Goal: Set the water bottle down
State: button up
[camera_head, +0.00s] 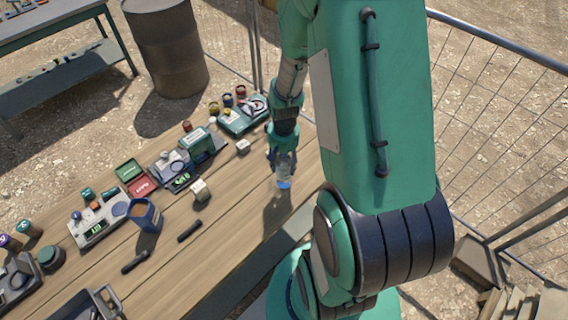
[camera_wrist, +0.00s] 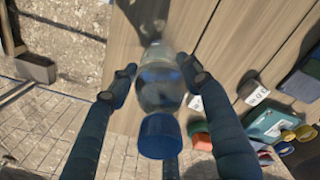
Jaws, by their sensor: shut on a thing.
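The water bottle (camera_wrist: 160,90) is clear with a blue cap (camera_wrist: 161,135). In the wrist view its body sits between the two fingertips of my gripper (camera_wrist: 158,73), with the cap towards the camera. In the head view my gripper (camera_head: 284,152) points down over the right part of the wooden table and is shut on the bottle (camera_head: 284,170). A blue part shows at the bottle's lower end there. Its shadow falls on the planks just below. I cannot tell whether the bottle touches the table.
The wooden table (camera_head: 235,235) has bare planks around the bottle. A small pale block (camera_head: 243,146), a teal case (camera_head: 243,117), a white block (camera_head: 200,190) and a blue mug-like container (camera_head: 146,214) stand left of it. A wire fence (camera_head: 500,110) is behind on the right.

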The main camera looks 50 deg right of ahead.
jog(key=o, duration=1.7)
jog(key=shift+f, duration=0.1)
jog(key=shift+c, duration=0.2)
notch_tip(320, 180, up, 12)
jog(key=shift+r+p, duration=0.15)
jog(key=shift+p, duration=0.65)
jog(key=shift+w+a+r, duration=0.15)
jog(key=shift+a+r, duration=0.1)
jog(key=shift+r, duration=0.15)
jog(key=s+a+r+n+t, duration=0.2)
jog(key=s+a+r, duration=0.2)
jog(key=a+r, duration=0.8)
jog(key=s+a+r+n+t, duration=0.3)
jog(key=s+a+r, duration=0.1)
jog(key=a+r, duration=0.8)
jog(key=shift+s+a+r+t, duration=0.25)
jog(key=shift+s+r+t, duration=0.05)
jog(key=shift+r, duration=0.45)
